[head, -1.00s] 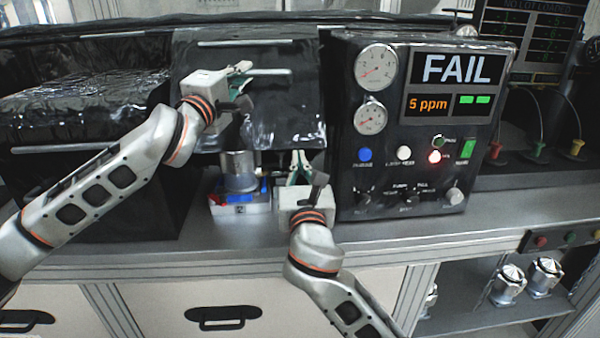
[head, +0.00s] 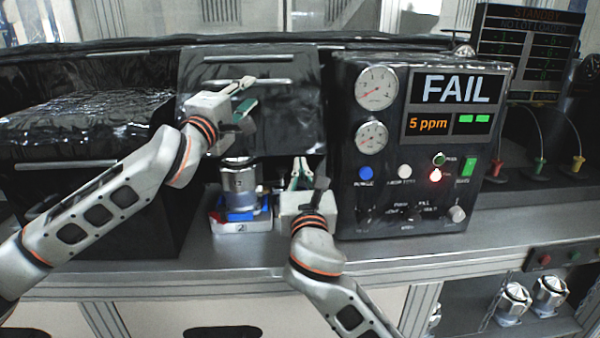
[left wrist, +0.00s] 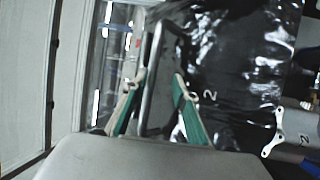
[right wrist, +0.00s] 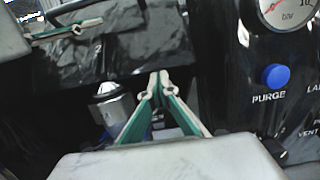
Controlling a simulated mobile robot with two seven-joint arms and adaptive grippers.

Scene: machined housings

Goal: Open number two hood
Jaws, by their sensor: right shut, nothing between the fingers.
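The number two hood (head: 300,125) is the black, glossy panel in the middle of the head view, with a bar handle (head: 278,84) across its upper front. My left gripper (head: 248,90) is at the handle. In the left wrist view its fingers (left wrist: 160,80) are apart, with the bar (left wrist: 150,75) running near the left finger; contact is unclear. My right gripper (head: 301,167) is shut and empty below the hood's lower right.
The black test panel (head: 350,200) stands close right of my right gripper, reading FAIL and 5 ppm. Another black hood (head: 80,140) is at the left. Bare grey counter (head: 400,253) lies in front. Metal housings (head: 513,300) sit on a lower shelf at right.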

